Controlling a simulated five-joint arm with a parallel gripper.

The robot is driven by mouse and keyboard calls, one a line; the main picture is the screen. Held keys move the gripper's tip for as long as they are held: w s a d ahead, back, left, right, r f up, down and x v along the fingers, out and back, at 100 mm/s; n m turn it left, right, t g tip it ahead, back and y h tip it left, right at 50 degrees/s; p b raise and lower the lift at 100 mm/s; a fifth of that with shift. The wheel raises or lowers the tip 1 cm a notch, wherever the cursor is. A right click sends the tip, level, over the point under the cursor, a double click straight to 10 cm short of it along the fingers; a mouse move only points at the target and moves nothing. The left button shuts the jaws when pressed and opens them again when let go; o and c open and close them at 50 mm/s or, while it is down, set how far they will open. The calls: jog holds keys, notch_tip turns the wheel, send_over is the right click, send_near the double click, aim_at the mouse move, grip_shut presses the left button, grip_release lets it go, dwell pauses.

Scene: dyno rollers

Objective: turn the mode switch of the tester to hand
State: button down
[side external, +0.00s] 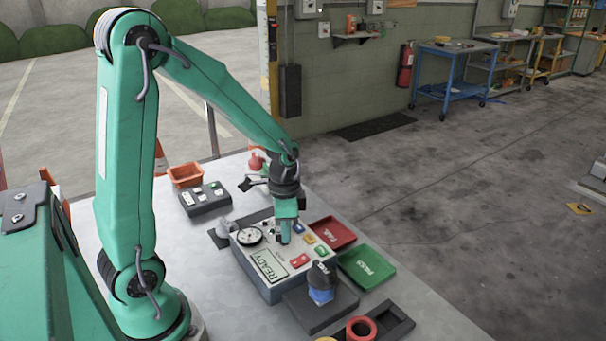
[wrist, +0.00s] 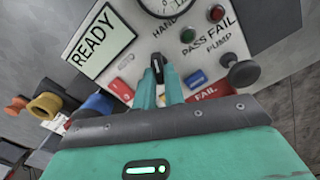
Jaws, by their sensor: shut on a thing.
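The tester (side external: 257,281) is a grey box on the table with a READY display (side external: 269,264) and a round gauge (side external: 249,236). Its panel also shows in the wrist view (wrist: 150,45). The mode switch (wrist: 157,64) is a small black knob with a pale line, below the word HAND. The line runs roughly up the picture; I cannot tell exactly which setting it marks. My gripper (wrist: 160,88) points down at the panel, its green fingers shut on the switch. In the side view my gripper (side external: 286,236) hides the switch.
Red, blue and yellow buttons, two lamps and a dark pump knob (wrist: 243,74) lie close around my fingers. A red tray (side external: 330,233) and a green tray (side external: 366,267) stand right of the tester. A grey control box (side external: 206,200) and an orange bin (side external: 186,175) stand behind.

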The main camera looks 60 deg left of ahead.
jog(key=shift+r+m, duration=0.1)
jog(key=shift+m, duration=1.2)
jog(key=shift+d, duration=0.1)
jog(key=c, duration=1.5)
grip_release()
jog(key=shift+r, duration=3.9)
